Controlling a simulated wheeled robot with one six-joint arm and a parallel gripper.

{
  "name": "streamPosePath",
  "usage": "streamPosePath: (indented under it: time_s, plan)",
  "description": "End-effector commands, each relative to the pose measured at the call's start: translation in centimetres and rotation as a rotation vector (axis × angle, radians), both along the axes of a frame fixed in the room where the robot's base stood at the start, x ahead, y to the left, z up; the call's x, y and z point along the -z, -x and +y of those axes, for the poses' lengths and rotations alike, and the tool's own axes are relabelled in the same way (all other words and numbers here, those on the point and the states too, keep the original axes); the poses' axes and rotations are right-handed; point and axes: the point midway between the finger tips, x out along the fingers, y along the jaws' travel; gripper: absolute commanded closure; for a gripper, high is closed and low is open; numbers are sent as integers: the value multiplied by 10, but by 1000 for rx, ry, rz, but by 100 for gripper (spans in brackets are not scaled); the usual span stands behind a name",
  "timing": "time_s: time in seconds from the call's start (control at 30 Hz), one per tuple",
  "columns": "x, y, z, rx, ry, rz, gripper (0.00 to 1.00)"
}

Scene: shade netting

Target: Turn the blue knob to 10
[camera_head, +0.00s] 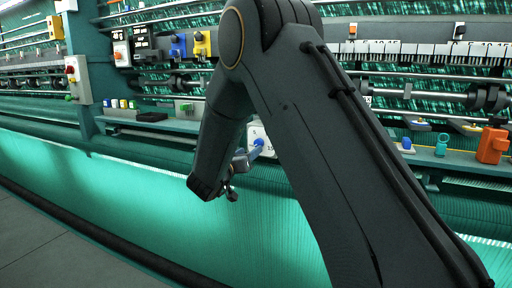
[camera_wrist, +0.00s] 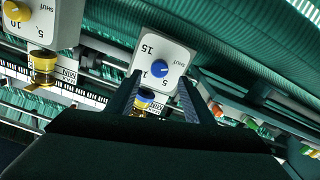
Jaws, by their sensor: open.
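A 10 is not clearly visible there, and I cannot tell exactly where the knob points. The plate also shows in the head view (camera_head: 270,152), partly hidden behind my arm, with its blue knob (camera_head: 259,142). My gripper (camera_wrist: 160,77) is open, its two fingers reaching toward the plate on either side of the knob. In the head view my gripper (camera_head: 242,160) is small beside the plate.
A similar plate with a yellow knob (camera_wrist: 16,11) is at the wrist view's upper left, with a yellow-topped jar (camera_wrist: 42,66) nearby. In the head view an orange block (camera_head: 492,146) stands on the right shelf. Green netting (camera_head: 150,195) spreads below the machine.

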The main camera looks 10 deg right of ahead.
Motion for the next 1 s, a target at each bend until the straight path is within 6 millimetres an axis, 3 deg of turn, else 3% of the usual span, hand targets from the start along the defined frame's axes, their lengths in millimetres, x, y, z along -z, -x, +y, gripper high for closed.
streamPosePath:
  time_s: [0.4, 0.83, 0.87, 1.0]
  plan:
    - [-1, -47, -35, 0, -2, -1, 52]
    - [0, -58, -43, -2, -2, 0, 52]
    - [0, -58, -43, -2, -2, 0, 54]
    - [0, -58, -42, -2, -2, 0, 78]
